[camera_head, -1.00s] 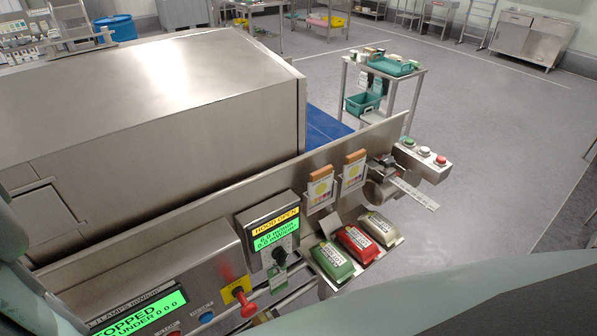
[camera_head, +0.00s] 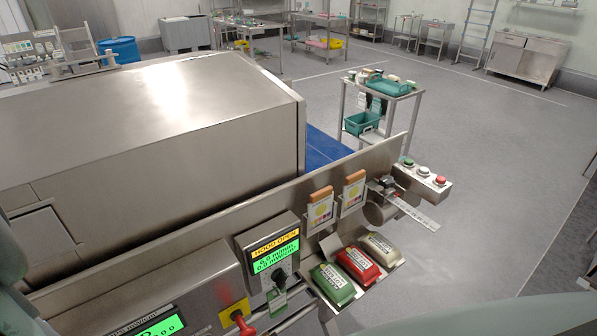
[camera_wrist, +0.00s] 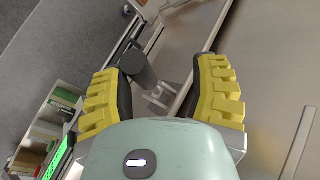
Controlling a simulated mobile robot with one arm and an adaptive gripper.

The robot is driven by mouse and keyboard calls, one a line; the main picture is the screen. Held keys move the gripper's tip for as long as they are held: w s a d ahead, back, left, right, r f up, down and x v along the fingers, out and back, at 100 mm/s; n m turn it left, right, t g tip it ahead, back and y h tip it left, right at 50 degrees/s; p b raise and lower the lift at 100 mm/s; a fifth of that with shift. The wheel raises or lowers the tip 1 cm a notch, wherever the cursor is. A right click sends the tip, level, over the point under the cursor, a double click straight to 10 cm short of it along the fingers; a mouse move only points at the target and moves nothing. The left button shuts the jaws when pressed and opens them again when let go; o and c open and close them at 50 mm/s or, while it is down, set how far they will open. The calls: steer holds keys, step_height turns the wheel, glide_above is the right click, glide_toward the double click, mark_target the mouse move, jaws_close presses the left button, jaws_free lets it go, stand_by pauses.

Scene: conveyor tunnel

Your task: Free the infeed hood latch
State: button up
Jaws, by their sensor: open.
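A steel tunnel hood (camera_head: 170,100) fills the left of the head view, and a small display (camera_head: 275,252) reads "HOOD OPEN". In the wrist view my gripper (camera_wrist: 160,66) is open, its two yellow-padded fingers spread apart. A dark grey cylindrical knob or handle (camera_wrist: 138,68) shows between the fingers, nearer the left one. A small pale metal bracket (camera_wrist: 156,98) lies just right of it, beside a long steel edge. I cannot tell whether the handle is the latch or whether a finger touches it. My gripper does not show in the head view.
Green, red and cream packs (camera_head: 358,265) sit on a shelf beside the display. A red knob on a yellow plate (camera_head: 240,322) is at the lower front. A button box (camera_head: 425,175) and a trolley (camera_head: 384,88) stand right. Open floor lies beyond.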

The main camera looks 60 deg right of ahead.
step_height(320, 180, up, 5)
steer(key=shift+w+a+r, duration=0.1)
steer(key=shift+a+r, duration=0.05)
steer(key=shift+r, duration=0.75)
